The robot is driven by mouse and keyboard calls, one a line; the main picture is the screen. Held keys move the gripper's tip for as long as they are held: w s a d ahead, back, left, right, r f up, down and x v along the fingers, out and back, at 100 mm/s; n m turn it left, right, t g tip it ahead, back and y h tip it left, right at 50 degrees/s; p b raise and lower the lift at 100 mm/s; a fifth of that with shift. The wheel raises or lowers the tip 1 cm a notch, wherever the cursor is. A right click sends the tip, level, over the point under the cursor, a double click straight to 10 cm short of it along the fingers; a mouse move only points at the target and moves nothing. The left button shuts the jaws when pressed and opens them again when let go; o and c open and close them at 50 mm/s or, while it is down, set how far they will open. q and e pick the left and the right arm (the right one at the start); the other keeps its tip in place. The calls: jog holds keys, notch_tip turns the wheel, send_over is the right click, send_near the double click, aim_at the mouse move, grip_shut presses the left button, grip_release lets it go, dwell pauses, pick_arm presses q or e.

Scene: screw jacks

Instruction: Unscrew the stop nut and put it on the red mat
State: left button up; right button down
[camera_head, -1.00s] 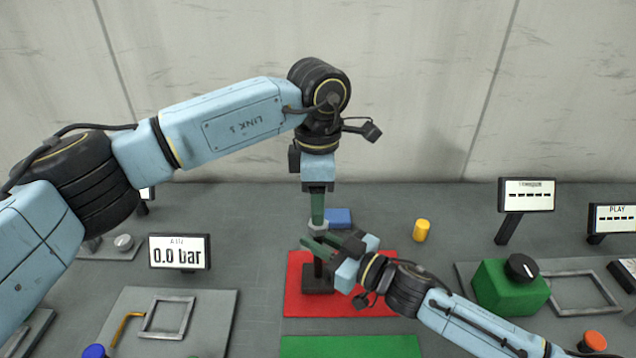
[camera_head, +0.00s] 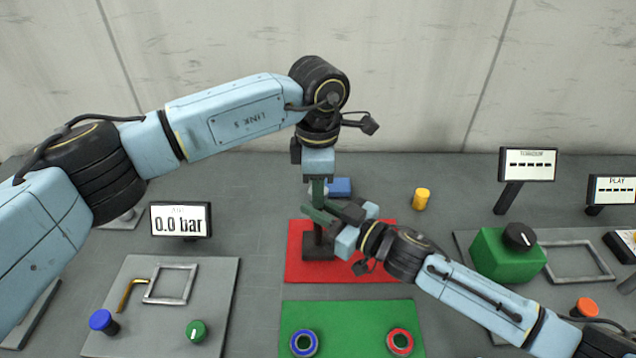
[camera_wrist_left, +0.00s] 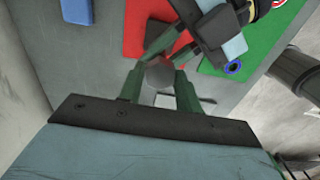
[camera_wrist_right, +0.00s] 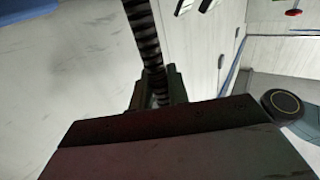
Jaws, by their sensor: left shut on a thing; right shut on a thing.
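The stop nut (camera_wrist_left: 157,73), a grey rounded piece, is between the fingers of my left gripper (camera_head: 318,194), which is shut on it and points straight down in the head view. The left gripper also shows in the left wrist view (camera_wrist_left: 158,82). My right gripper (camera_head: 317,216) comes from the right, just below the left one. It is shut on the jack's dark threaded screw (camera_wrist_right: 144,35), seen in the right wrist view. The jack's dark base (camera_head: 319,247) stands on the red mat (camera_head: 299,266). Whether the nut is still on the thread is hidden.
A green mat (camera_head: 350,322) with a blue ring (camera_head: 304,343) and a red ring (camera_head: 400,341) lies in front. A blue block (camera_head: 340,187) and a yellow cylinder (camera_head: 421,199) stand behind. A green box (camera_head: 507,262) is right. Red mat is bare around the base.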

pick_arm(q)
jog(key=shift+c, duration=0.5)
jog(key=n, duration=0.9)
jog(key=shift+r, duration=0.3)
jog(key=shift+r, duration=0.85)
jog(key=shift+r, duration=2)
pick_arm(e)
jog(key=c, duration=1.3)
grip_release()
